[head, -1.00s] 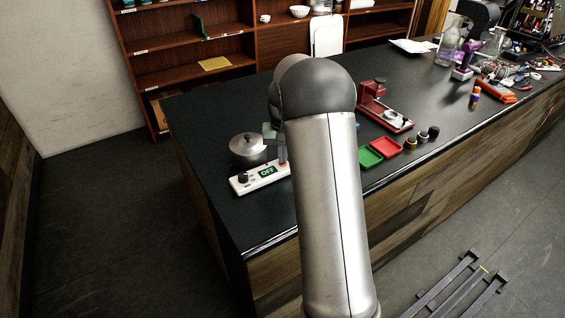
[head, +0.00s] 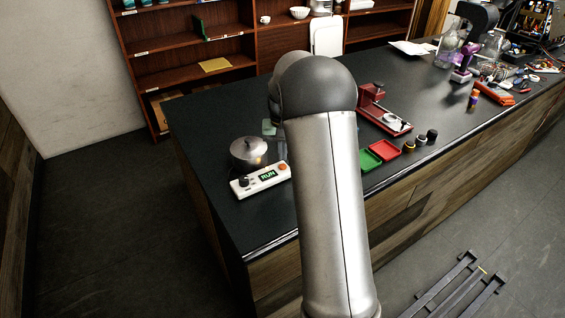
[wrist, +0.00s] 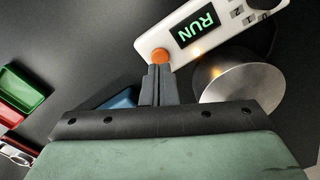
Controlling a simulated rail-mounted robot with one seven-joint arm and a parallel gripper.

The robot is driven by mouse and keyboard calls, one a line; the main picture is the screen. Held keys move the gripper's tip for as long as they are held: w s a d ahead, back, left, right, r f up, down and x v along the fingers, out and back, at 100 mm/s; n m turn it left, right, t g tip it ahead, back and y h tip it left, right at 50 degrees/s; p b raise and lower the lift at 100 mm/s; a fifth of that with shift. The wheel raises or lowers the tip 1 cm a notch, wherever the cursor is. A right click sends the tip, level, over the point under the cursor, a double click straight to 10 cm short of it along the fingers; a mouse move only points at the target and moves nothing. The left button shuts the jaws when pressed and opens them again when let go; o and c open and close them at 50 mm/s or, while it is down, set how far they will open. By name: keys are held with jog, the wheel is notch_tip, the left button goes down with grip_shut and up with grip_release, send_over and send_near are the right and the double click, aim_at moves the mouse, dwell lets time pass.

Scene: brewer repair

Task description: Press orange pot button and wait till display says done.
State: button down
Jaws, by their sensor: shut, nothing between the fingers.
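The white control unit (head: 258,184) sits near the counter's left front corner, with a silver lidded pot (head: 249,152) behind it. Its display (head: 268,175) reads RUN in green. The orange button (head: 283,166) is at the panel's right end. In the wrist view, the display (wrist: 198,27) also reads RUN and the orange button (wrist: 160,57) shows just beyond my fingertips. My gripper (wrist: 159,70) is shut and empty, its fingers pointing at the button; whether they touch it I cannot tell. A warm glow shows between the pot (wrist: 243,88) and the panel.
Green (head: 367,160) and red (head: 384,150) trays, small dark cylinders and a red device (head: 385,112) stand to the right on the black counter. A blue object (wrist: 122,98) is partly hidden beside my fingers. The counter behind the pot is mostly clear.

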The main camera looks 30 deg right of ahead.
aim_at(283, 166)
jog(key=shift+r, duration=0.7)
jog(key=shift+p, duration=0.3)
jog(key=shift+r+p, duration=2)
jog(key=shift+r, duration=1)
dwell(4.0)
